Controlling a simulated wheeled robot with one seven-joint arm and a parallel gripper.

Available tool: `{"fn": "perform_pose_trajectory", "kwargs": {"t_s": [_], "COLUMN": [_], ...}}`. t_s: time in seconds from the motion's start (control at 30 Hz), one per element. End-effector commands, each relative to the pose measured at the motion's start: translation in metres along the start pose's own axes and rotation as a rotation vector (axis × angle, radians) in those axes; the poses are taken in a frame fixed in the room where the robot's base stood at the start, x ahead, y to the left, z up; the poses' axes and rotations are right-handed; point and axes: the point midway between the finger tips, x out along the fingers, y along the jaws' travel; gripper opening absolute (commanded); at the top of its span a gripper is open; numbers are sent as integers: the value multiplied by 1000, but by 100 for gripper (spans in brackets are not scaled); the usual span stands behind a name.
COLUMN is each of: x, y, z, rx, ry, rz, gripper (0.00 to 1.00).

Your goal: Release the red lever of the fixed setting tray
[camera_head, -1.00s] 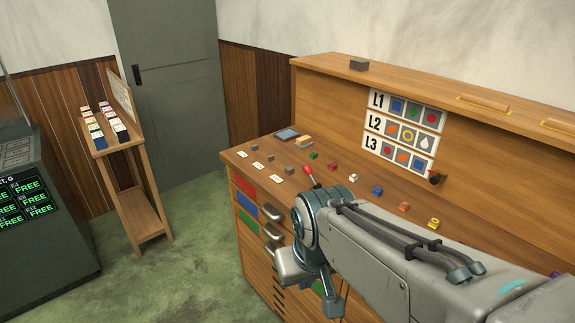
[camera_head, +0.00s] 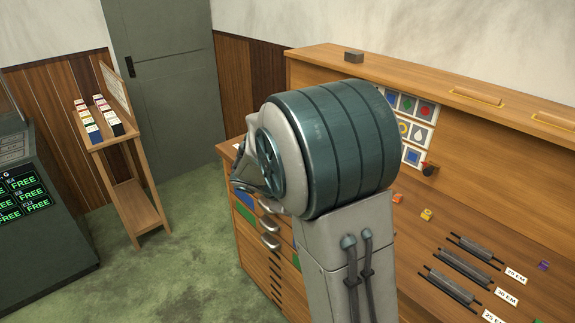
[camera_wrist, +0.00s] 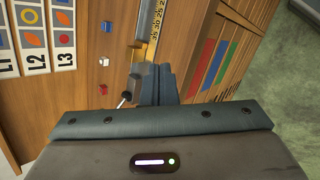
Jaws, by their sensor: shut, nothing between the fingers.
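In the wrist view, a tray with a yellow numbered scale (camera_wrist: 155,28) lies on the wooden bench top, beyond my fingertips. My gripper (camera_wrist: 160,72) is shut and empty, its fingers close to the tray's near end. A thin rod with a dark knob (camera_wrist: 126,97) stands just left of the fingers and may be the lever. Its red colour does not show, and I cannot tell whether it touches a finger. In the head view my arm hides the tray, the lever and the fingertips.
A red block (camera_wrist: 103,89), a white block (camera_wrist: 104,61) and a blue block (camera_wrist: 106,27) lie left of the fingers. The L1–L3 picture cards (camera_wrist: 35,38) are further left. Coloured drawer fronts (camera_wrist: 207,65) are on the right. A rack (camera_head: 130,190) stands left of the bench.

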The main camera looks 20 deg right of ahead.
Motion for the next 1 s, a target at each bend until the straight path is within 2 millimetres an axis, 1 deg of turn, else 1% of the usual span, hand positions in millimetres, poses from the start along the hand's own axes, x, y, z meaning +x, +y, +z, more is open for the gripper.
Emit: {"fn": "perform_pose_trajectory", "kwargs": {"t_s": [0.03, 0.1, 0.17, 0.2, 0.27, 0.3, 0.4, 0.5, 0.6, 0.67, 1.0], "x": [6, 12, 17, 19, 22, 22, 23, 22, 22, 22, 22], "y": [7, 18, 26, 30, 35, 37, 41, 42, 41, 41, 42], "z": [-17, -40, -61, -75, -96, -109, -137, -158, -169, -172, -173], "rx": [-63, -147, -220, -268, -335, -377, -464, -525, -559, -569, -571], "ry": [-18, -37, -50, -57, -66, -70, -76, -78, -78, -78, -78], "rz": [61, 155, 237, 290, 368, 415, 519, 590, 631, 643, 646], "gripper": [0, 0, 0, 0, 0, 0, 0, 0, 0, 0, 0]}}
